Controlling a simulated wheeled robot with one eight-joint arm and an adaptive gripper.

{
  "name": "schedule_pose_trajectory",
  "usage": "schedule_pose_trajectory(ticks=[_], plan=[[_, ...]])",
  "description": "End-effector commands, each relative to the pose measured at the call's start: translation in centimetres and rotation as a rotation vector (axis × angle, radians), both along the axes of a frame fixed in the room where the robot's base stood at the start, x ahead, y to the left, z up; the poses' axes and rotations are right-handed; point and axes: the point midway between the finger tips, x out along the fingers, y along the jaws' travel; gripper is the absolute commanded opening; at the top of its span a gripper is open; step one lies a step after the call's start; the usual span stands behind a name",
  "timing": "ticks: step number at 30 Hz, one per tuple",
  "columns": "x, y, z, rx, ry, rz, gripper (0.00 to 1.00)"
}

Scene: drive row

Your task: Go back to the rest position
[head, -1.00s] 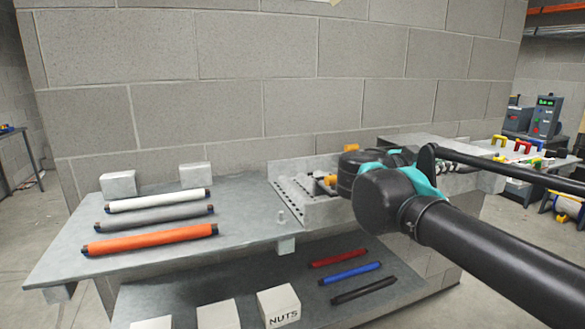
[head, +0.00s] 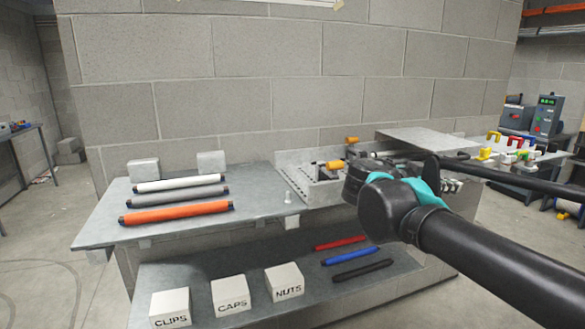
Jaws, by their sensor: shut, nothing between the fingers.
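My black and teal arm reaches in from the right edge in the head view, and its joints stand in front of the bench fixture (head: 312,190). I cannot make out my gripper or its fingertips in this view. Nothing held shows at the arm. The fixture is a grey perforated block with orange-yellow handles, partly covered by my arm.
White, grey and orange rollers (head: 178,212) lie on the bench (head: 255,190). The lower shelf (head: 240,265) holds boxes marked CLIPS, CAPS and NUTS (head: 284,282), and red, blue and black rods (head: 350,256). A block wall stands behind.

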Motion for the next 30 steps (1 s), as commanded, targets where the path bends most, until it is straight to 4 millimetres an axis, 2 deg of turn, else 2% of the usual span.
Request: schedule_pose_trajectory(ticks=[5, 11, 16, 18, 21, 25, 30], plan=[[0.3, 0.2, -4.5, 0.069, 0.148, 0.030, 0.00], [0.4, 1.3, -11.9, 0.191, 0.383, 0.121, 0.00], [0.0, 4.3, -21.6, 0.359, 0.660, 0.328, 0.00], [-0.3, 6.2, -25.5, 0.428, 0.760, 0.455, 0.00], [-0.8, 9.3, -30.0, 0.506, 0.861, 0.657, 0.00], [-1.3, 13.0, -33.6, 0.561, 0.916, 0.897, 0.00], [-1.7, 16.0, -35.4, 0.576, 0.920, 1.090, 0.00]])
